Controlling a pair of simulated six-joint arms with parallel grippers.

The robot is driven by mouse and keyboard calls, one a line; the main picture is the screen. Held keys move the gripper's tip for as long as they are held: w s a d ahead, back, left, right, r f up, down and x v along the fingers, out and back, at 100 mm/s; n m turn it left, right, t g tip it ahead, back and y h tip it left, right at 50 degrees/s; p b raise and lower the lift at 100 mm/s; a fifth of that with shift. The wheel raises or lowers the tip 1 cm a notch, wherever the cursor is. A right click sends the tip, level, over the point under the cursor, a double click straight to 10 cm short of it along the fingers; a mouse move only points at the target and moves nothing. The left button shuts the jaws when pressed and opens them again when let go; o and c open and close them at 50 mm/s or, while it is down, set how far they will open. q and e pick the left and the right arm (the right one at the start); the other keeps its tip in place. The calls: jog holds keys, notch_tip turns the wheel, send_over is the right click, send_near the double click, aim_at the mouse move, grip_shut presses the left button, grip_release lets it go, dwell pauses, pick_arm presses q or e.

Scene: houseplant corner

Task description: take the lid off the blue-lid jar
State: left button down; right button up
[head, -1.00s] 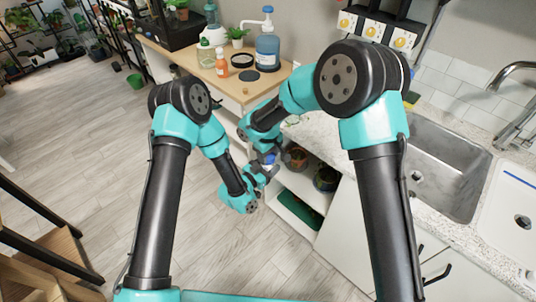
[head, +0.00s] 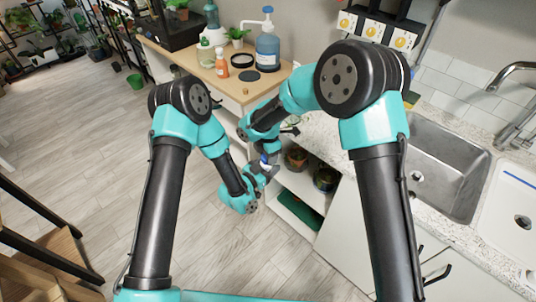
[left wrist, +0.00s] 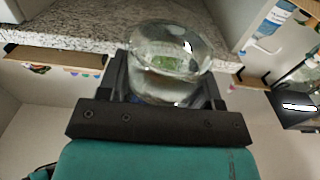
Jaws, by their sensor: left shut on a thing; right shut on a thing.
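The jar (left wrist: 168,62) is clear glass and fills the space between my left gripper's fingers in the left wrist view. Some green shows in or through the glass. My left gripper (head: 258,171) is shut on the jar. The blue lid (head: 265,159) is a small blue patch between the two grippers in the head view, mostly hidden. My right gripper (head: 268,152) comes from above and is shut on the lid. The fingers hide whether lid and jar still touch.
An open shelf with pots (head: 296,158) stands close right of the grippers. A sink (head: 440,165) is farther right.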

jog(key=n, duration=0.3)
jog(key=shift+n, duration=0.4)
jog(key=n, duration=1.4)
jog(key=shift+n, duration=0.3)
jog(key=o, duration=1)
jog(key=shift+a, duration=0.1)
jog(key=shift+r, duration=0.1)
